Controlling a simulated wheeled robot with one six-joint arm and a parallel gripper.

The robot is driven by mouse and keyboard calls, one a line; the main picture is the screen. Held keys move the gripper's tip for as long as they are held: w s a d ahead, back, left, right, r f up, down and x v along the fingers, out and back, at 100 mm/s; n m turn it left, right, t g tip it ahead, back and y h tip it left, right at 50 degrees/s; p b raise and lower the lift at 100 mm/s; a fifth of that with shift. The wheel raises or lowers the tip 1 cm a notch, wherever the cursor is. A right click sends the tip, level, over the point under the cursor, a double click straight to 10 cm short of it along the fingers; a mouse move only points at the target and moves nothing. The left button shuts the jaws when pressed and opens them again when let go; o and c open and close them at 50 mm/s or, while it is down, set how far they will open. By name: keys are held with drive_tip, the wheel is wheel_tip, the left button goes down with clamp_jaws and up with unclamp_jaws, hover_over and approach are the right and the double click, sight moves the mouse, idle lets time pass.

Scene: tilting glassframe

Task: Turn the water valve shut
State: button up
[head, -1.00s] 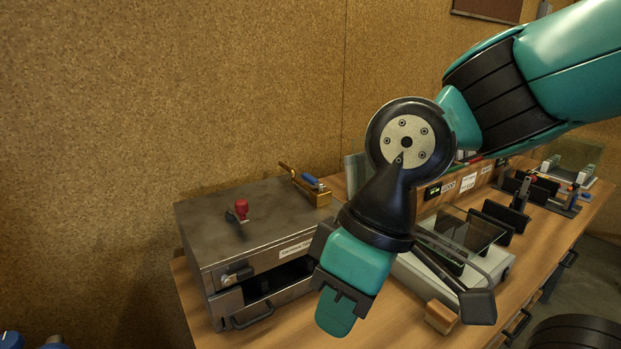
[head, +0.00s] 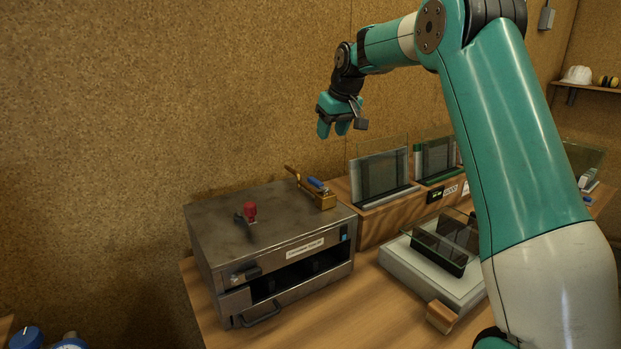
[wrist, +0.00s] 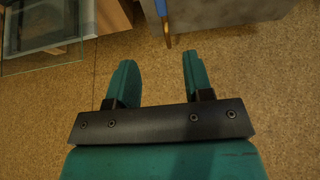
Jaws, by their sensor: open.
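No part is plainly labelled as the water valve. Two blue round knob-like parts (head: 26,337) are cut off at the lower left corner of the head view. A brass fitting with a blue handle (head: 318,186) stands at the back right of the metal box, and a red knob (head: 249,211) is on the box top; I cannot tell which is the valve. My gripper (head: 334,131) is high in front of the cork wall, above and right of the brass fitting, fingers downward. In the wrist view its fingers (wrist: 160,62) are apart with nothing between them.
The grey metal box (head: 215,222) with an open front slot sits on the wooden bench (head: 355,320). Glass panes (head: 381,176) stand upright in holders to its right. A pale tray (head: 425,280) with tilted glass is further forward. The cork wall (head: 120,130) is behind.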

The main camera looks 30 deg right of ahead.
sight(316, 181)
drive_tip(key=p+x, duration=0.5)
drive_tip(key=x, duration=1.2)
drive_tip(key=shift+w, duration=0.15)
clamp_jaws()
